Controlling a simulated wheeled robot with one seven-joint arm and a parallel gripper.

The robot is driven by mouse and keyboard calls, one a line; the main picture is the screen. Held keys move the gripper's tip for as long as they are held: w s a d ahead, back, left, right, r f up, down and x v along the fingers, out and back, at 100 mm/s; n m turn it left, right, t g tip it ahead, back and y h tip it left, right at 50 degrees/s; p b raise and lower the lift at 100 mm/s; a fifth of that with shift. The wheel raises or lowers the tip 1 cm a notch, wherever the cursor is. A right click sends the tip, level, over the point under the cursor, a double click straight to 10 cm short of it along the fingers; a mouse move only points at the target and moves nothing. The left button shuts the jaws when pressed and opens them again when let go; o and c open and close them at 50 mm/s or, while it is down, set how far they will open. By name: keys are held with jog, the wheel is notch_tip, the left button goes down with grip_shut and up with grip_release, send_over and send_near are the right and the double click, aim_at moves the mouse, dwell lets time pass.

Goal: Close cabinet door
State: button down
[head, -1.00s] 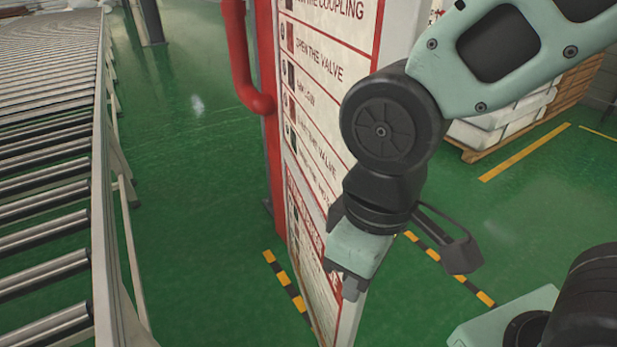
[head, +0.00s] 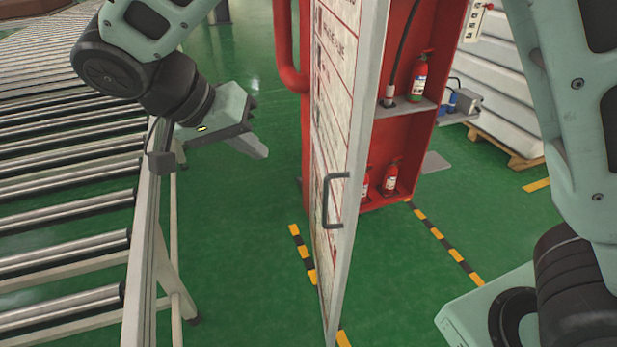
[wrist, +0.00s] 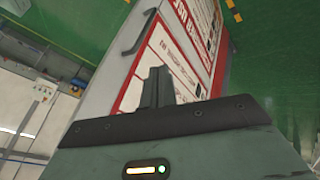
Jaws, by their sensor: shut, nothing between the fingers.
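The cabinet door (head: 338,130) stands open in the head view, seen nearly edge-on, with printed panels on its left face. A dark handle (head: 327,203) sits near its free edge. The red cabinet (head: 405,125) is open behind it, with red extinguishers (head: 419,78) on its shelves. My gripper (head: 256,142) is shut and empty to the left of the door, apart from it, over the floor beside the conveyor. In the wrist view the shut fingers (wrist: 157,88) appear in front of the door's printed face (wrist: 185,50), and the handle (wrist: 137,33) shows above them.
A roller conveyor (head: 75,205) runs along the left, close under my arm. A red pipe (head: 285,50) rises beside the cabinet. Yellow-black floor stripes (head: 303,252) mark the green floor. A pallet with white goods (head: 498,95) stands at the back right.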

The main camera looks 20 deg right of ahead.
jog(key=d+f+p, duration=0.5)
jog(key=d+f, duration=0.2)
jog(key=d, duration=0.2)
jog(key=shift+s+d+f, duration=0.15)
jog(key=shift+s+f, duration=0.1)
jog(key=shift+f, duration=0.15)
